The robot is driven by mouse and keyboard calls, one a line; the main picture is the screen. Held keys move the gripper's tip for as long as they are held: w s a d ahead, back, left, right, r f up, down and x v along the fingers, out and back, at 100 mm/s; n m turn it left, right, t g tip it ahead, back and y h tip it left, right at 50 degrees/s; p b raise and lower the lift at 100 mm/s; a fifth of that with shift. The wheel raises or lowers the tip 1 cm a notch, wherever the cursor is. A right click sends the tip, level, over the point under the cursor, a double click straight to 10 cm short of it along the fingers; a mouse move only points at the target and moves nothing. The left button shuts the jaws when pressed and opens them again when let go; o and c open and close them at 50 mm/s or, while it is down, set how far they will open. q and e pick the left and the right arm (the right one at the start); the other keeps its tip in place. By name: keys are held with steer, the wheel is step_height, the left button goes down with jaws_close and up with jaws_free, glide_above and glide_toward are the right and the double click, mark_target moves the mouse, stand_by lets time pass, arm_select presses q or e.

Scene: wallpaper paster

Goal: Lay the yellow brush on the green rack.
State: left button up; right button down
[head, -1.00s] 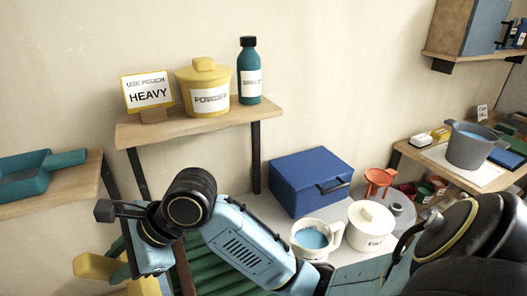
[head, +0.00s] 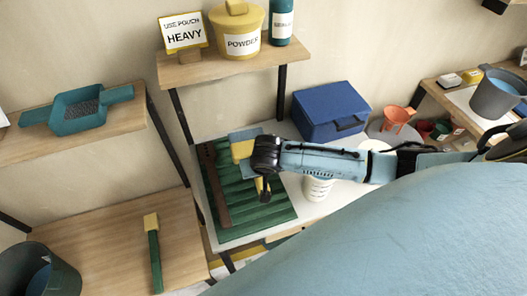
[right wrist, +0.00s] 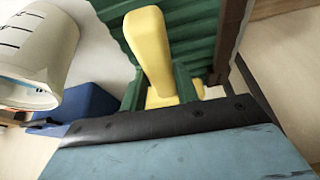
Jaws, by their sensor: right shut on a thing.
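The green ribbed rack (head: 265,217) with a brown bar along its left side lies on the light worktop, below the shelf. My right gripper (head: 243,153) is over the rack's upper part, with the arm reaching in from the right. It is shut on the yellow brush (head: 262,183), partly hidden behind the wrist. In the right wrist view the brush's yellow handle (right wrist: 153,45) stands out between the jaws (right wrist: 160,90), with the rack (right wrist: 195,30) behind. I cannot tell whether the brush touches the rack. My left gripper is not in view.
A white measuring cup (head: 318,190) stands right of the rack, beneath my arm. A blue box (head: 330,112) stands behind it. A wooden shelf (head: 225,62) overhangs the rear. Another yellow-and-green tool (head: 154,255) and a dark bucket (head: 45,275) are on the left table.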

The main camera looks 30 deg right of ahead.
steer(key=shift+s+d+n, duration=0.1)
steer(key=shift+d+n, duration=0.2)
steer(key=shift+d, duration=0.15)
steer(key=shift+f, duration=0.2)
steer(key=shift+s+r+p, duration=0.1)
steer(key=shift+r+p, duration=0.1)
steer(key=shift+p, duration=0.45)
steer(key=shift+f+b, duration=2.15)
steer(key=shift+f, duration=1.75)
steer(key=shift+f+b, duration=0.4)
steer(key=shift+f, duration=0.35)
steer(key=c, duration=1)
jaws_free()
steer(key=shift+o, duration=0.2)
